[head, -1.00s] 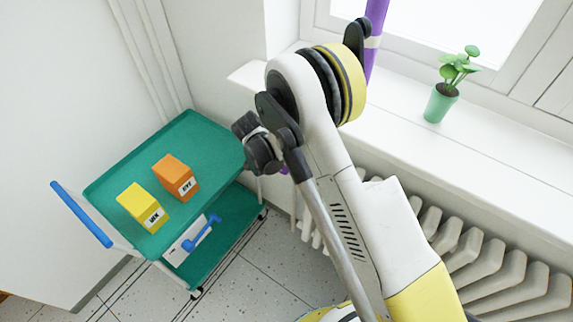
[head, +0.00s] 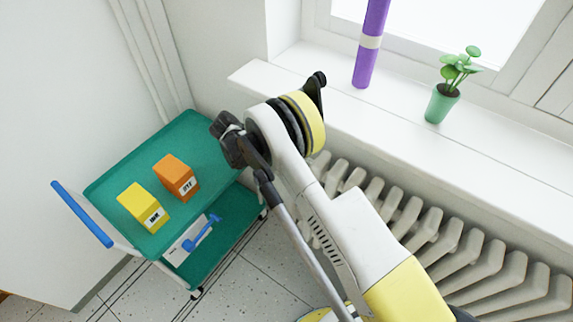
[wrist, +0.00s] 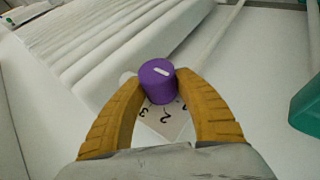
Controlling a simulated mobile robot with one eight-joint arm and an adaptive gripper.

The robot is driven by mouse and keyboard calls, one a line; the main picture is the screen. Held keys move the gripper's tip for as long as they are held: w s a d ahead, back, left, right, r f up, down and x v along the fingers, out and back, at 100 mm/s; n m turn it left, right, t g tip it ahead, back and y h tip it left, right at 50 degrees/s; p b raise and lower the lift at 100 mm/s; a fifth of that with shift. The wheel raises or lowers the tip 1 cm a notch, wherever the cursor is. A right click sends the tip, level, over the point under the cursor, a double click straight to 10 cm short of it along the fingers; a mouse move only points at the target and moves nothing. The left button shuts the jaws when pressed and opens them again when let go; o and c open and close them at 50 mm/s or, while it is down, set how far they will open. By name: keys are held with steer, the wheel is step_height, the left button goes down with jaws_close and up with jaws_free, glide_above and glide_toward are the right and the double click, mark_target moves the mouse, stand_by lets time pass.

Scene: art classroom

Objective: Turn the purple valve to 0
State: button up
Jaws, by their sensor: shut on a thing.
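The purple valve (wrist: 157,82) is a round knob with a white mark on its top, in the middle of the wrist view. A white dial plate (wrist: 166,120) with black numbers lies behind it; a 2 and a 3 show, and another digit is partly covered by a finger. My gripper (wrist: 160,90) has its two yellow fingers shut on the knob's sides. Where the white mark points on the dial I cannot tell. In the head view the valve and the fingers are hidden behind my arm.
A white radiator (head: 430,250) stands under the windowsill (head: 510,160), which bears a purple tube (head: 367,60) and a potted plant (head: 440,102). A green trolley (head: 110,185) with a yellow box (head: 140,207) and an orange box (head: 175,175) stands at the left.

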steer(key=o, duration=1.2)
step_height(320, 180, up, 10)
